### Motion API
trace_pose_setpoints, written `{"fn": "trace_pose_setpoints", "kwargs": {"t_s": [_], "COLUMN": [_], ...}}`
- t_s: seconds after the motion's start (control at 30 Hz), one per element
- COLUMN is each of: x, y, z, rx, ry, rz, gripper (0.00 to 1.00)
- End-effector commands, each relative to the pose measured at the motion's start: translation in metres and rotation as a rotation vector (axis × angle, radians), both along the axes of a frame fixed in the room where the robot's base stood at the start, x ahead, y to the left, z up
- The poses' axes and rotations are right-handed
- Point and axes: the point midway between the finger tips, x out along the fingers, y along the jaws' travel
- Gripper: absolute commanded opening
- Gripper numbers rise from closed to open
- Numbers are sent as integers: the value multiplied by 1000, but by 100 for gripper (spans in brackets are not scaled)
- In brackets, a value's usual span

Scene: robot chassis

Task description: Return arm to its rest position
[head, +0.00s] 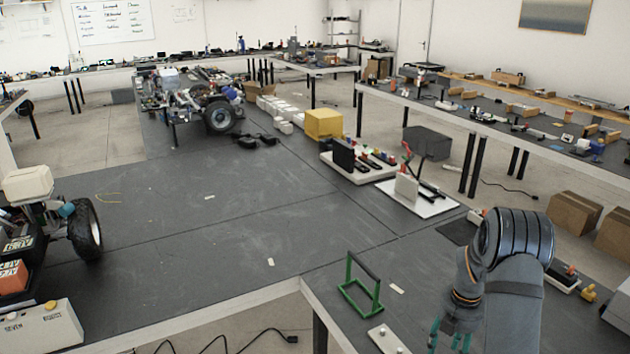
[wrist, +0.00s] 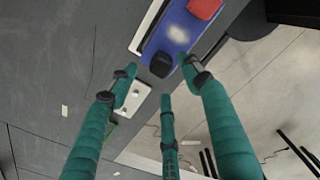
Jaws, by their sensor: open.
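My arm (head: 515,245) reaches in from the lower right of the head view, bent over the near table. My gripper (head: 449,340) has teal fingers hanging at the bottom edge, their tips cut off there. In the wrist view my gripper (wrist: 160,76) has three teal fingers spread apart, with nothing held between them. Beyond the fingertips is a blue panel (wrist: 180,32) with a black knob (wrist: 161,66) and a red block (wrist: 204,8). I cannot tell how far the fingertips are from the knob.
A green frame (head: 361,290) stands on the near table, left of my gripper. A white plate (head: 388,341) lies close to my fingers. A yellow knob (head: 588,293) and cardboard boxes (head: 573,213) are right of my arm. The long grey tabletop (head: 215,235) is mostly clear.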

Motion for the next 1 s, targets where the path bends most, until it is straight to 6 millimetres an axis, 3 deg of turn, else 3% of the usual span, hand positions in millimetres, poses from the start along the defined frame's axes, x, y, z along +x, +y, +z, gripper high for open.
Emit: {"fn": "trace_pose_setpoints", "kwargs": {"t_s": [0.1,0.3,0.77,1.0], "x": [-1,-1,-1,-8], "y": [0,0,0,-2], "z": [29,52,54,69], "rx": [2,2,4,-4], "ry": [1,1,1,-11], "rz": [4,4,10,-12], "gripper": [49,49,49,49]}}
